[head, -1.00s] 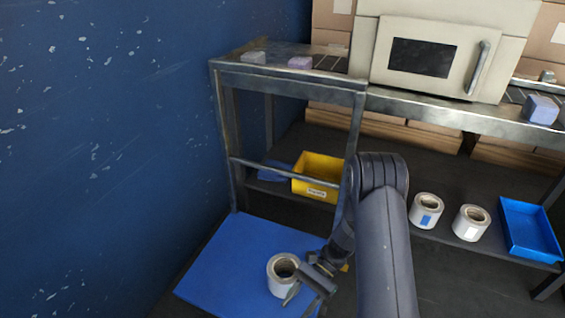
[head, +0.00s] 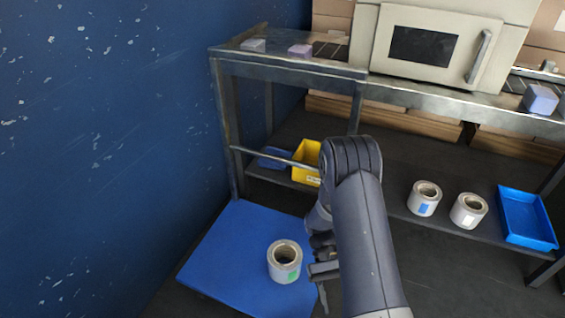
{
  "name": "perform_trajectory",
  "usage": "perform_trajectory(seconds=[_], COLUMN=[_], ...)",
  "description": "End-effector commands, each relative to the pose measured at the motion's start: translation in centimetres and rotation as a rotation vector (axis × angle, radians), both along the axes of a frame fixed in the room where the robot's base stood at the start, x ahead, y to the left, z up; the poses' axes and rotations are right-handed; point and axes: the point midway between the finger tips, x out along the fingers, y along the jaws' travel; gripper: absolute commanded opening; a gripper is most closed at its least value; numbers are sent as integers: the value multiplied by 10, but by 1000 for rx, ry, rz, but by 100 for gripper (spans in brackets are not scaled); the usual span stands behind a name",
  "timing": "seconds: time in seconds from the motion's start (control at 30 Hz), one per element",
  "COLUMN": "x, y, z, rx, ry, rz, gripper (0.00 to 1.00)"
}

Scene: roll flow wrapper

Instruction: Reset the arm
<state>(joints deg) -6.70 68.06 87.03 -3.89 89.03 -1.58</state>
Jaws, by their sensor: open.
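My gripper (head: 318,281) is open beside the right edge of the blue mat, partly hidden by my own arm. A white roll with a green label (head: 284,263) stands upright on the blue mat (head: 225,250), to the left of my gripper. A gap shows between the roll and the gripper, and the jaws look empty.
Two more rolls, one with a blue label (head: 424,199) and one with a white label (head: 468,211), stand on the lower shelf beside a blue tray (head: 527,217). A yellow bin (head: 305,164) is behind my arm. A metal bench with a machine (head: 426,50) stands behind.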

Motion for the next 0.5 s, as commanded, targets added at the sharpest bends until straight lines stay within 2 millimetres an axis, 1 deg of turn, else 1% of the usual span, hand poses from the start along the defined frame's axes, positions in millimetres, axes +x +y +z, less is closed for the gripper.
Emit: perform_trajectory(seconds=[0.1, 0.2, 0.5], x=[1, 2, 4], y=[-9, -14, -19], z=[4, 6, 8], rx=[0, 1, 1], ry=[-2, -1, -1], rz=[86, 137, 182], gripper=[46, 46, 46])
